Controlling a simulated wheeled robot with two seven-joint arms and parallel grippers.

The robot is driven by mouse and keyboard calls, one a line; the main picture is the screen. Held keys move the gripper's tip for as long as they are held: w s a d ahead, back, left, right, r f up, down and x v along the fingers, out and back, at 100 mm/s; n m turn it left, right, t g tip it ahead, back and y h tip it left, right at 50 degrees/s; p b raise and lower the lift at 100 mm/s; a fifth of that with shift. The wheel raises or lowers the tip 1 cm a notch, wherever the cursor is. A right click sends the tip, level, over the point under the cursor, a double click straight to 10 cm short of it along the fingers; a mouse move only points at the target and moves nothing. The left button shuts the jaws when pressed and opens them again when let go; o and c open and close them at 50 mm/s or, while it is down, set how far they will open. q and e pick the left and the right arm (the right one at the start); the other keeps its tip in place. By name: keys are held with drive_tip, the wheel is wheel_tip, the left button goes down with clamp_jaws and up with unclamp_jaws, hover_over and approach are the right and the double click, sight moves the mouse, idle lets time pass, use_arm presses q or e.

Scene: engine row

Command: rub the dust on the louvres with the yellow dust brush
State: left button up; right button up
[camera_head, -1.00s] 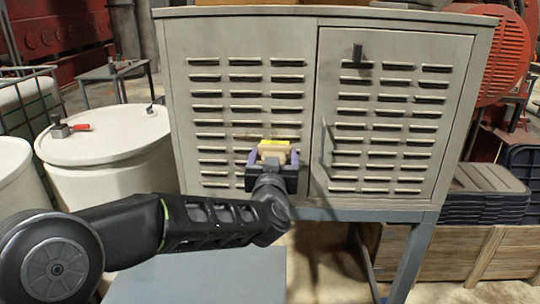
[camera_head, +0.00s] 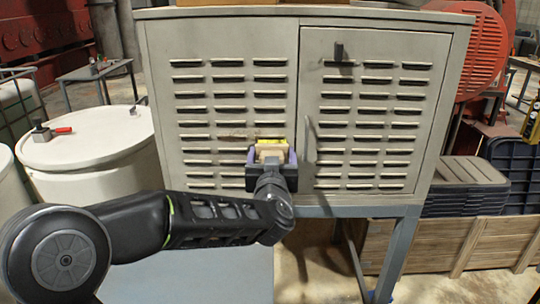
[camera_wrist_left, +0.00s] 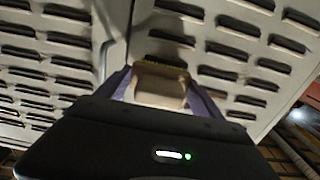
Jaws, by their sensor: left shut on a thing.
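My left gripper (camera_head: 271,163) is shut on the dust brush (camera_head: 271,151), which has a pale wooden body and a yellow strip along its top. The brush is in front of the left cabinet door, near that door's right edge. The louvres (camera_head: 229,95) are rows of slots on both doors. A faint brownish dust patch (camera_head: 232,137) shows on the left door, left of the brush. In the left wrist view the brush (camera_wrist_left: 160,86) sits between the purple fingers, close to the doors. I cannot tell whether it touches them. My right gripper is not in view.
The grey cabinet (camera_head: 300,12) stands on a blue-grey frame (camera_head: 400,250). A door handle (camera_head: 308,140) sticks out just right of the brush. White drums (camera_head: 85,150) stand at the left. A wooden crate (camera_head: 455,245) and dark stacked lids (camera_head: 465,195) are at the right.

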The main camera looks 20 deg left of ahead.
sight(257, 148)
use_arm(q)
drive_tip(key=shift+d+r+p, duration=0.1)
drive_tip(key=shift+r+p, duration=0.55)
drive_tip(key=shift+r, duration=0.2)
drive_tip(key=shift+f, duration=0.1)
drive_tip(key=shift+s+a, duration=0.1)
drive_tip(key=shift+a, duration=0.25)
drive_tip(key=shift+s+a+b, duration=0.25)
drive_tip(key=shift+a, duration=0.45)
drive_tip(key=shift+s+a+b, duration=0.2)
drive_tip(key=shift+a, duration=0.5)
drive_tip(key=shift+a, duration=0.1)
drive_tip(key=shift+s+a+b, duration=0.25)
drive_tip(key=shift+s+a, duration=0.05)
drive_tip(key=shift+a, duration=0.45)
drive_tip(key=shift+s+a+b, duration=0.25)
drive_tip(key=shift+s+a, duration=0.05)
drive_tip(key=shift+a, duration=0.45)
